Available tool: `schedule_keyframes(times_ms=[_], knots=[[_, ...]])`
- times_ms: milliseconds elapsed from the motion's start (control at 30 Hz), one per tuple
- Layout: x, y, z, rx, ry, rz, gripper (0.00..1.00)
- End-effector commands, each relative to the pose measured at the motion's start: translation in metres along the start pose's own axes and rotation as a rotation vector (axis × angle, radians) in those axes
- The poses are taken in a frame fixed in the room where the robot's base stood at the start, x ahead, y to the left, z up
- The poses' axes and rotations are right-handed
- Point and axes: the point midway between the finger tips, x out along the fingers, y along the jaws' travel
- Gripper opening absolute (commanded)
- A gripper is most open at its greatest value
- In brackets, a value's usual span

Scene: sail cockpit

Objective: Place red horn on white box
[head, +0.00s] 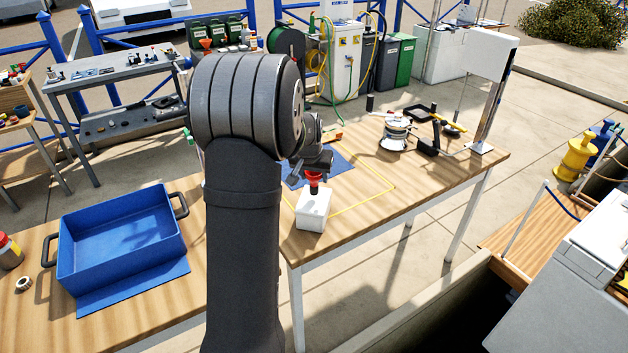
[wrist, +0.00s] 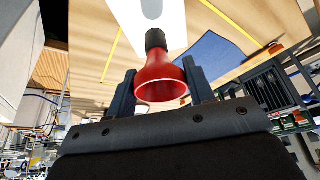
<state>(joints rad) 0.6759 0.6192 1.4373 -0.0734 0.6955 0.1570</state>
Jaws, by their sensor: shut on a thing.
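The red horn (head: 313,178) has a flared red bell and a black end, which shows in the wrist view (wrist: 155,40). My gripper (head: 315,171) is shut on the horn, one finger on each side of the bell in the wrist view (wrist: 160,84). The black end points down at the white box (head: 312,213), a plain upright block on the wooden table. The horn is over the box's top; I cannot tell whether it touches. The box also shows in the wrist view (wrist: 128,12). My arm covers part of the table to the left.
A blue mat (head: 338,161) and a yellow outline (head: 372,198) lie around the box on the table. A blue bin (head: 115,240) stands at the left. A winch-like metal part (head: 394,136) and black tools stand at the back right. The table's front right is clear.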

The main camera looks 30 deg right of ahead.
Motion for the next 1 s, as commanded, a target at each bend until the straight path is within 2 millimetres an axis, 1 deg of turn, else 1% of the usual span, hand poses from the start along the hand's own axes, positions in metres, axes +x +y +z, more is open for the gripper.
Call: schedule_keyframes(times_ms=[33,133,367,500,533,600,633,867,1000], knots=[[0.009,0.0,0.004,0.0,-0.003,0.0,0.23],[0.018,0.0,0.007,0.0,0.0,0.0,0.23],[0.018,0.0,0.007,0.0,0.001,0.0,0.23],[0.022,0.0,0.009,0.0,0.0,0.0,0.23],[0.022,0.0,0.009,0.0,0.0,0.0,0.54],[0.021,0.0,0.009,0.0,0.0,0.0,0.68],[0.021,0.0,0.009,0.0,0.0,0.0,0.7],[0.021,0.0,0.009,0.0,0.0,0.0,0.7],[0.015,0.0,0.007,0.0,0.002,0.0,0.7]])
